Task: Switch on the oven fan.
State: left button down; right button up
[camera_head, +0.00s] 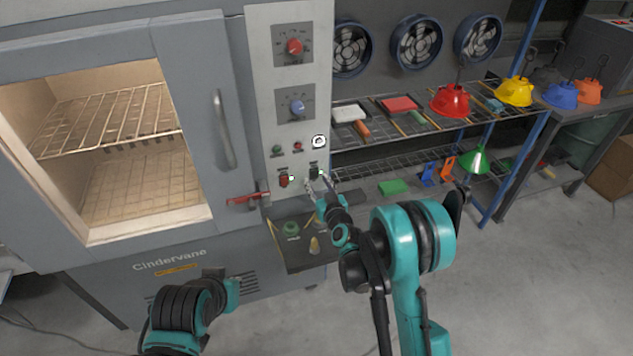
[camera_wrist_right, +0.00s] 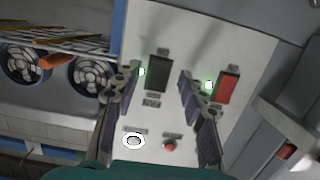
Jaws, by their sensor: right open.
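The oven's control panel (camera_head: 259,80) stands right of the oven door. The right wrist view also shows the dark rocker (camera_wrist_right: 158,73) and the red rocker (camera_wrist_right: 229,87). Labels are too small to read, so I cannot tell which is the fan's. My right gripper (camera_wrist_right: 158,84) is open and empty, its fingers spread either side of the dark rocker's line; contact cannot be told. My left arm shows at the bottom; its gripper is not visible.
Above the rockers are a white-ringed round button (camera_head: 319,141), a red button (camera_head: 297,146) and two knobs. A red latch handle (camera_head: 248,198) sticks out at the left. A wire shelf (camera_head: 455,121) with hoods and tools stands to the right.

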jog(key=f+v, duration=0.1)
jog(key=v, duration=0.5)
jog(key=shift+r, duration=0.5)
jog(key=s+d+r+g, duration=0.4)
jog(key=s+d+r, duration=0.1)
jog(key=s+r, duration=0.45)
jog(key=s+d+f+m+g+h, duration=0.1)
jog(key=s+d, duration=0.2)
jog(key=s, duration=0.4)
jog(key=s+d+m+g+h, duration=0.1)
jog(key=s+d, duration=0.3)
jog(key=s, duration=0.4)
jog(key=s+d+f+m+g+h, duration=0.1)
jog(key=s+d+g+h, duration=0.1)
jog(key=s, duration=0.6)
jog(key=shift+s+d+f+m+g+h, duration=0.3)
jog(key=shift+d+h, duration=0.2)
jog(key=shift+d, duration=0.35)
